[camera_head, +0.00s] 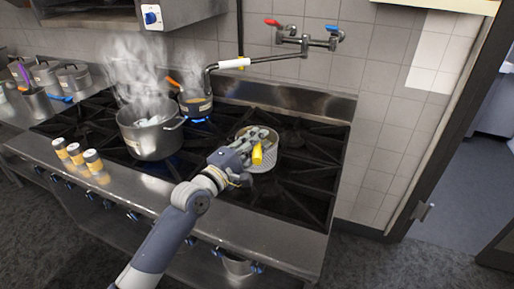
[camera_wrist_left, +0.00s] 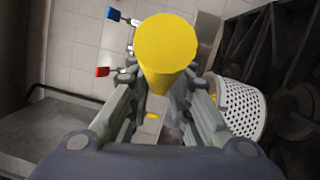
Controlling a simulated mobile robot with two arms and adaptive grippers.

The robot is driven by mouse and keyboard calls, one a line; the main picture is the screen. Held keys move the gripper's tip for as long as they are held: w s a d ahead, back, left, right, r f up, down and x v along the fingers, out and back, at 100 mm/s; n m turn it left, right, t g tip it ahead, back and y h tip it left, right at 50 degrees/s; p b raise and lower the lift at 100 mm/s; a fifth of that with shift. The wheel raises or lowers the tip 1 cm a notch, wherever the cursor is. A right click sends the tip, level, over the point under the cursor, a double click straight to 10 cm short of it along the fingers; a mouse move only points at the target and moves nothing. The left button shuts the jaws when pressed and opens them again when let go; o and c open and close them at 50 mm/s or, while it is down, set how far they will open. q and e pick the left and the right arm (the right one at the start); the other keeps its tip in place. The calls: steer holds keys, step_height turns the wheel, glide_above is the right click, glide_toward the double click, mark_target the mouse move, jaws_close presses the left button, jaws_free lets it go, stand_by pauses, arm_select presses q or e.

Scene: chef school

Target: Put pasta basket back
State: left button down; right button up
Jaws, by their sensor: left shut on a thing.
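The pasta basket (camera_head: 262,163) is white and perforated and sits over the right part of the stove; I cannot tell whether it touches the grates. It also shows in the left wrist view (camera_wrist_left: 237,112), right of the fingers. My left gripper (camera_head: 250,150) is shut on its yellow handle (camera_head: 257,155), whose round end faces the camera in the left wrist view (camera_wrist_left: 166,48). The gripper hides part of the basket's left side. A large metal pot (camera_head: 143,138) stands steaming on the left of the stove. My right gripper is not in view.
A small pan (camera_head: 196,104) with an orange handle sits over a blue flame at the back. Three jars (camera_head: 76,154) stand on the front ledge. A pot-filler tap (camera_head: 303,40) is on the wall. The stove's right grates (camera_head: 308,165) are bare.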

arm_select(q)
step_height(320, 180, down, 3)
steer(key=shift+f+p, duration=0.15)
steer(key=shift+p, duration=0.2)
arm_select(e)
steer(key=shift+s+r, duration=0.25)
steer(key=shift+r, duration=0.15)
arm_select(q)
steer(key=shift+f, duration=0.1)
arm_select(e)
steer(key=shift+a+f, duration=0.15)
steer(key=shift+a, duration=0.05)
arm_select(q)
steer(key=shift+f, duration=0.15)
steer(key=c, duration=1.5)
jaws_free()
steer(key=shift+o, duration=0.2)
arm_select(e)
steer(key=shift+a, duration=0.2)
